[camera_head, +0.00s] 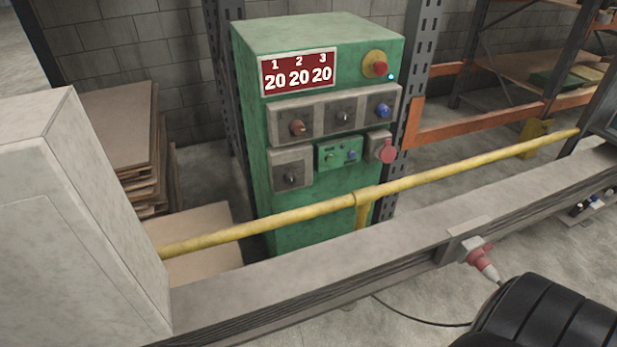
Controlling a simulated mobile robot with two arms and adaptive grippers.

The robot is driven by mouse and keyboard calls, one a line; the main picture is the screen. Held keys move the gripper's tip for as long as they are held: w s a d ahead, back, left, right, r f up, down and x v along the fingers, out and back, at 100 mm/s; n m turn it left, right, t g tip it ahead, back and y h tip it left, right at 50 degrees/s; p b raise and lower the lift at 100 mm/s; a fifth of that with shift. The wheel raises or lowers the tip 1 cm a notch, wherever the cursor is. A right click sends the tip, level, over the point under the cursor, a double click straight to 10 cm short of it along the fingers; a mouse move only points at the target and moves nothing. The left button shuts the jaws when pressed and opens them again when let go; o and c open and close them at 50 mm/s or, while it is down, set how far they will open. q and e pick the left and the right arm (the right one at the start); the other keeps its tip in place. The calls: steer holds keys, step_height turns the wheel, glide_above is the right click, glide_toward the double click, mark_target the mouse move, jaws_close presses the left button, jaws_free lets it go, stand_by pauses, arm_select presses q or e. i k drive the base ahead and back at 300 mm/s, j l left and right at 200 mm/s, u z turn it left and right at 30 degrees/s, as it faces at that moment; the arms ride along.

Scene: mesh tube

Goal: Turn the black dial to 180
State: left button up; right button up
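A green control cabinet (258,150) stands beyond the yellow rail. On its upper grey panel are three dials: a brownish-red dial (298,127) at left, a black dial (343,117) in the middle and a blue dial (383,110) at right. A red display (299,72) above shows 20 under each of the numbers 1, 2 and 3. Another dark knob (291,179) sits on a separate grey plate at lower left. The dial markings are too small to read. Neither gripper can be made out in the view.
A red emergency button (379,68) and red plug (388,152) are also on the cabinet. A yellow rail (300,216) and grey beam (330,265) cross in front. A pale grey block (70,240) fills the left; a black ribbed part (550,320) fills the lower right.

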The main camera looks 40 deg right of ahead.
mark_target(341, 118)
steer(key=z, duration=1.35)
